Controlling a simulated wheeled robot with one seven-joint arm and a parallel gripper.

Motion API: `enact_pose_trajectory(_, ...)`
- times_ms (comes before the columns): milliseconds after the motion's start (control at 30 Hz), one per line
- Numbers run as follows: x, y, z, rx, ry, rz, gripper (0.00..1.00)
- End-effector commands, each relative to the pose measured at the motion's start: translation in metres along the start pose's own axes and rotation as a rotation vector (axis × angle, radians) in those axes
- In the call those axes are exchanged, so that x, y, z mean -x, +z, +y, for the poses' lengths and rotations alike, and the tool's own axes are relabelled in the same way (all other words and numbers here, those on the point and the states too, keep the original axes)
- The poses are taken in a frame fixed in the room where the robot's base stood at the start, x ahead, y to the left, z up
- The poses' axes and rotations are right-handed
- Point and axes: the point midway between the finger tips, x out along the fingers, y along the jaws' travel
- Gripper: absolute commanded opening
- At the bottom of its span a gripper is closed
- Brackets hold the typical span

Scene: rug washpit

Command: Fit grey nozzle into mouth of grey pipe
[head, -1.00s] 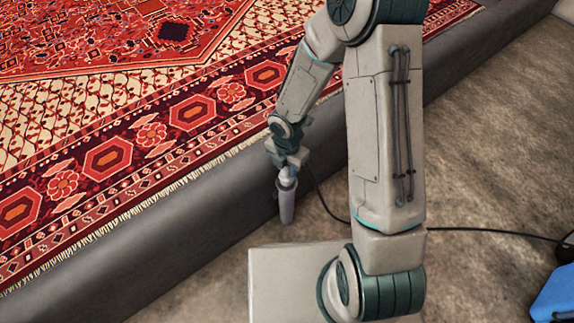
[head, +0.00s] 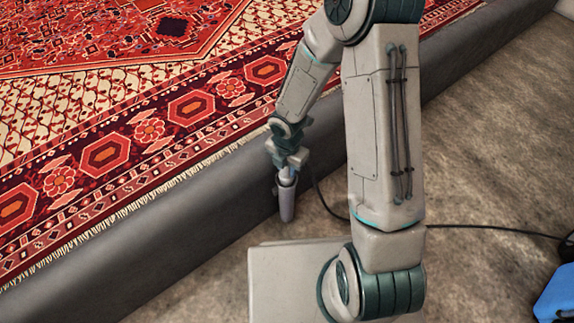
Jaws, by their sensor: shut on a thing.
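My gripper (head: 287,174) points down beside the grey kerb, left of my upright arm link, and is shut. Directly below its jaws is a slim grey tapered cylinder (head: 286,203), upright or nearly so, wider at its top. The held piece, which I take to be the grey nozzle, cannot be clearly told apart from this cylinder. I cannot tell whether the cylinder is the nozzle alone or includes the grey pipe. No separate pipe mouth can be made out, and any seam is too small to see.
A dark grey kerb (head: 170,220) runs diagonally, with a patterned red rug (head: 110,150) beyond it. A thin black hose (head: 490,230) crosses the brown floor (head: 490,150). A blue object (head: 556,295) stands at the lower right. Floor right of my arm is mostly clear.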

Motion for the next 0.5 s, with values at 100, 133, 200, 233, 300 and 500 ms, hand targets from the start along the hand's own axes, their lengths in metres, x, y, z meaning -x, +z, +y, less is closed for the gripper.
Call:
enact_pose_trajectory(100,-0.0042,0.0000,0.0000,0.000,0.000,0.000,0.05)
enact_pose_trajectory(133,-0.0049,0.0000,0.0000,0.000,0.000,0.000,0.05)
enact_pose_trajectory(200,-0.0051,0.0001,0.0001,0.000,0.000,0.000,0.35)
enact_pose_trajectory(233,-0.0046,0.0001,0.0001,0.000,0.000,0.000,0.43)
enact_pose_trajectory(300,-0.0045,0.0001,0.0001,0.000,0.000,0.000,0.54)
enact_pose_trajectory(500,-0.0039,0.0002,0.0004,0.000,0.001,0.000,0.54)
